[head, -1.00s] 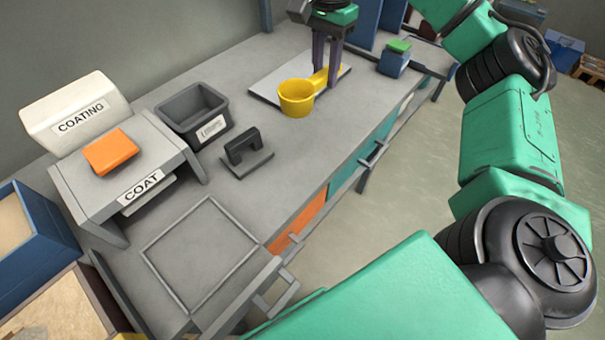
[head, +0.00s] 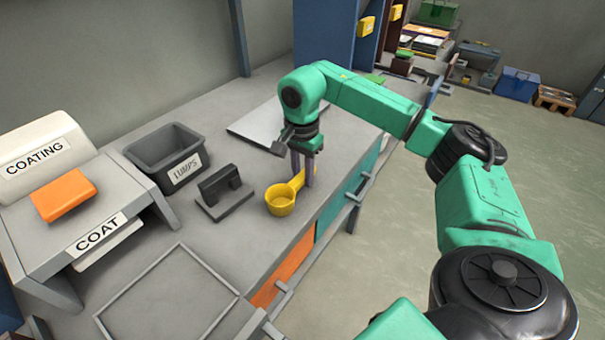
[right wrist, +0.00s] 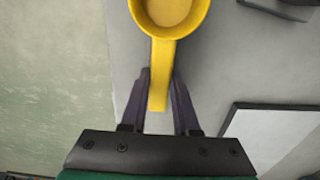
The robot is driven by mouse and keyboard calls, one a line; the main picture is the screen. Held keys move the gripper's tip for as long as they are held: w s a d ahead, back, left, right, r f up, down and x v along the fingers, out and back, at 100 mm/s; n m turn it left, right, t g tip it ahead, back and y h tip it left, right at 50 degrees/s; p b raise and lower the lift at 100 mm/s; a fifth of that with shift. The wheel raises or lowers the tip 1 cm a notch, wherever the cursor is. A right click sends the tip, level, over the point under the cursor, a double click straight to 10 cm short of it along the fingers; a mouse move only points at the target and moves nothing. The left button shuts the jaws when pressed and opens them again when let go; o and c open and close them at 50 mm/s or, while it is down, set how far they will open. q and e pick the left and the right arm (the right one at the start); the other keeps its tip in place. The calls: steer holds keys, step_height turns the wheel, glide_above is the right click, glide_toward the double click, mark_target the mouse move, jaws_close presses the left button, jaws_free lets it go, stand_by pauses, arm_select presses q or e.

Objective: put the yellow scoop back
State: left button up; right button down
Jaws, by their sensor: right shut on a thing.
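The yellow scoop (head: 282,200) is at the front part of the grey bench, its cup opening upward. My right gripper (head: 302,180) is shut on the scoop's handle, pointing down from above. In the right wrist view the handle (right wrist: 161,80) lies between the two dark fingers (right wrist: 160,100), with the cup (right wrist: 168,12) beyond them at the top edge. I cannot tell whether the scoop touches the bench or hangs just above it. A flat light board (head: 262,122) lies behind the gripper on the bench. My left gripper is not in view.
A dark handled block (head: 222,195) stands left of the scoop. Behind it is a grey bin labelled LUMPS (head: 160,155). A square outlined area (head: 165,300) at the near bench is bare.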

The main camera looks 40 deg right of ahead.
mark_target(302, 175)
steer(key=c, duration=1.1)
jaws_free()
steer(key=shift+f, duration=0.15)
steer(key=o, duration=0.4)
steer(key=shift+o, duration=0.2)
step_height(302, 175, up, 12)
steer(key=p, duration=0.2)
steer(key=shift+r, duration=0.2)
steer(key=shift+a, duration=0.1)
